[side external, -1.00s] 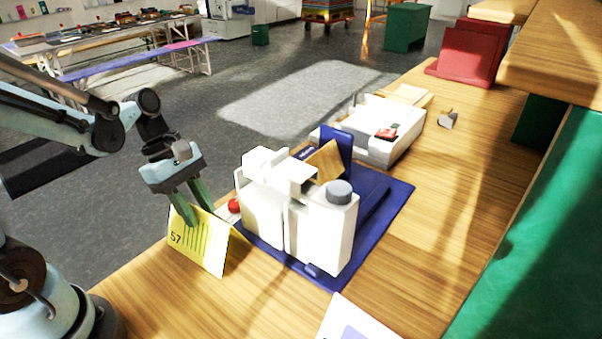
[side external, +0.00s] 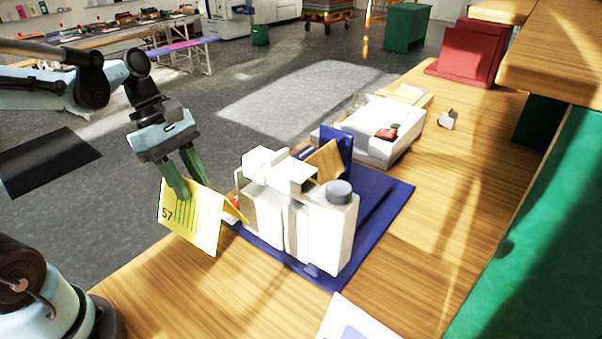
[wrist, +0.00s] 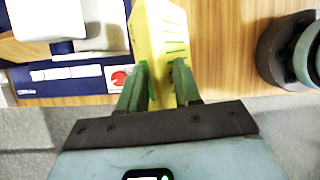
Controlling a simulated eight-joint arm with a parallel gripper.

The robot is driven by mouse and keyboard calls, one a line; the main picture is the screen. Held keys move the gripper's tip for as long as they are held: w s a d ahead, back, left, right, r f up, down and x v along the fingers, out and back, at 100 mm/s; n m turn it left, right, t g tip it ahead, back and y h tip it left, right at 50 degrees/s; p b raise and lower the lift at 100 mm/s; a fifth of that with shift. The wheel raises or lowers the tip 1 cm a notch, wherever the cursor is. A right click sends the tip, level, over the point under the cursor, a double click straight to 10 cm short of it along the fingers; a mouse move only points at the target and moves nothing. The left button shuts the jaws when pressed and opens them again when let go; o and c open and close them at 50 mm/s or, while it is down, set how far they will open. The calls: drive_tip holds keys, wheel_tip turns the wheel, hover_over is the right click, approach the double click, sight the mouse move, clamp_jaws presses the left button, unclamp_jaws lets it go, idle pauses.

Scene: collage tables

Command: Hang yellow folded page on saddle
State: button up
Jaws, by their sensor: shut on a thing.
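The yellow folded page (side external: 193,218) is marked 57 with green lines and hangs in an open tent shape, fold upward. My gripper (side external: 178,190) has green fingers shut on its folded top edge, holding it in the air over the table's left edge. The page also shows between the fingertips in the wrist view (wrist: 160,48). To its right stands a white machine (side external: 290,215) with a grey knob, on a blue mat (side external: 385,215). I cannot tell for certain which part is the saddle.
A tan folded piece (side external: 325,158) and an upright blue plate (side external: 338,145) stand behind the white machine. A second white device (side external: 375,135) sits farther back. A white card (side external: 355,322) lies in front. Wood at the front left of the table (side external: 170,290) is clear.

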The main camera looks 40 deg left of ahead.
drive_tip(key=shift+r, duration=2.5)
